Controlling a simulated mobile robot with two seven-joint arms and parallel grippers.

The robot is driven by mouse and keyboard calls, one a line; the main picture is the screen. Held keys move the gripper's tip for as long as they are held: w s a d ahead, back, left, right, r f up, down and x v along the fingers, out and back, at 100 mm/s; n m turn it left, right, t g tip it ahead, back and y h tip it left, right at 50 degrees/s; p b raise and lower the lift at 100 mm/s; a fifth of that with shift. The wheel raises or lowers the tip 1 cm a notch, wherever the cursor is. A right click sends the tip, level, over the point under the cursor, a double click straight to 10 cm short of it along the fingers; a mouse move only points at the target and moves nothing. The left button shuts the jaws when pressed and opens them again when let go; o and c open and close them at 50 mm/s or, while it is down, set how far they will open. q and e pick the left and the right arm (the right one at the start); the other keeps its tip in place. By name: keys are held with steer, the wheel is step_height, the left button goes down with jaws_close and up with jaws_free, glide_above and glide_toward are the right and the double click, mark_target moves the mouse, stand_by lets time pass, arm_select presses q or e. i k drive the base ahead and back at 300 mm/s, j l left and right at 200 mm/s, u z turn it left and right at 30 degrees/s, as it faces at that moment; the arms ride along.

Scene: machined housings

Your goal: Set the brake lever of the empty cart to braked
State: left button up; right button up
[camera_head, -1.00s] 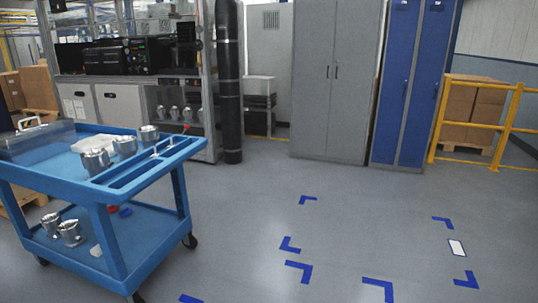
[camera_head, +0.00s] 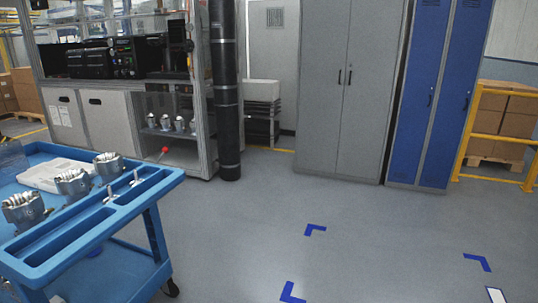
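One blue cart (camera_head: 150,185) stands at the lower left, partly cut off by the frame edge. It carries several machined metal housings (camera_head: 73,183) on its top, so it is not empty. No empty cart is in view. Neither of my grippers is in view.
Blue corner marks (camera_head: 315,230) lie on open grey floor at the centre and right. A grey cabinet (camera_head: 345,90), blue lockers (camera_head: 428,100) and a black column (camera_head: 226,100) stand at the back. A yellow rail (camera_head: 492,135) is at the right.

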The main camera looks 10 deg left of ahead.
mark_target(165, 149)
steer(key=i+u, duration=0.2)
steer(key=i, duration=0.2)
steer(key=i+l+u, duration=0.15)
steer(key=i, duration=0.25)
steer(key=i+l+u, duration=0.2)
steer(key=i, duration=0.2)
steer(key=i+l+u, duration=0.2)
steer(key=i+u, duration=0.2)
steer(key=i+l+u, duration=0.4)
steer(key=k+j, duration=0.05)
